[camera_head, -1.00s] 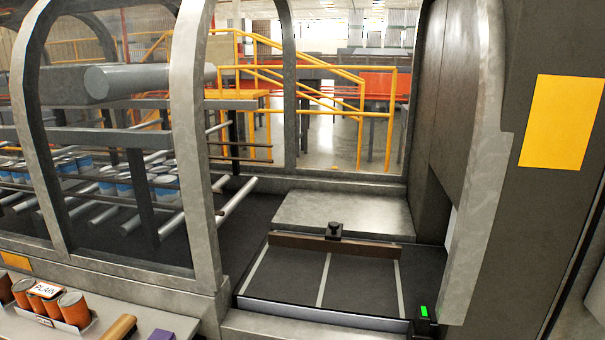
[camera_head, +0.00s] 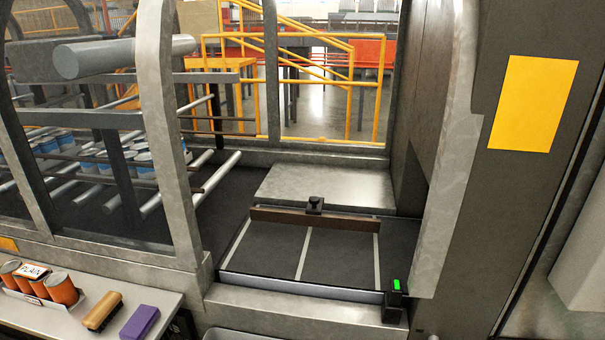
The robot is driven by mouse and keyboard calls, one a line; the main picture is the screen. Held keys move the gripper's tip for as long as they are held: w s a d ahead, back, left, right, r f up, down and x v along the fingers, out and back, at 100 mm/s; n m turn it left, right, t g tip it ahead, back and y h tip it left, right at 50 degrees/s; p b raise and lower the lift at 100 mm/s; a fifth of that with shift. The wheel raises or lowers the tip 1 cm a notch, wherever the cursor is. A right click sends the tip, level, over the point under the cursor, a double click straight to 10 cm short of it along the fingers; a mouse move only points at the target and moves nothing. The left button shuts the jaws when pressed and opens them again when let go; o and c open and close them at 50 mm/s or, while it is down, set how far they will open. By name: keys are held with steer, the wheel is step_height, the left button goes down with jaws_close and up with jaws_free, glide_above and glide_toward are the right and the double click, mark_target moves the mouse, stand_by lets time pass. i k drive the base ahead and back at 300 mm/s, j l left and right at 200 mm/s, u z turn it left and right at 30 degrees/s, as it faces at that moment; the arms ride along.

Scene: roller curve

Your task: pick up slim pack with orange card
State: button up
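A slim pack of orange cans (camera_head: 38,285) stands on the light ledge at the lower left of the head view. Its cans are orange with dark tops, and a white card reading "PLAIN" (camera_head: 33,271) with an orange edge sits on it. I cannot tell whether this is the pack with the orange card. My gripper is not in the view.
A tan brush-like block (camera_head: 102,311) and a purple block (camera_head: 139,322) lie on the ledge (camera_head: 165,298) right of the pack. Blue-and-white cans (camera_head: 90,163) stand among rollers behind the metal frame. A dark bay (camera_head: 335,252) with pale stripes lies at centre right.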

mark_target(30, 282)
steer(key=u, duration=1.8)
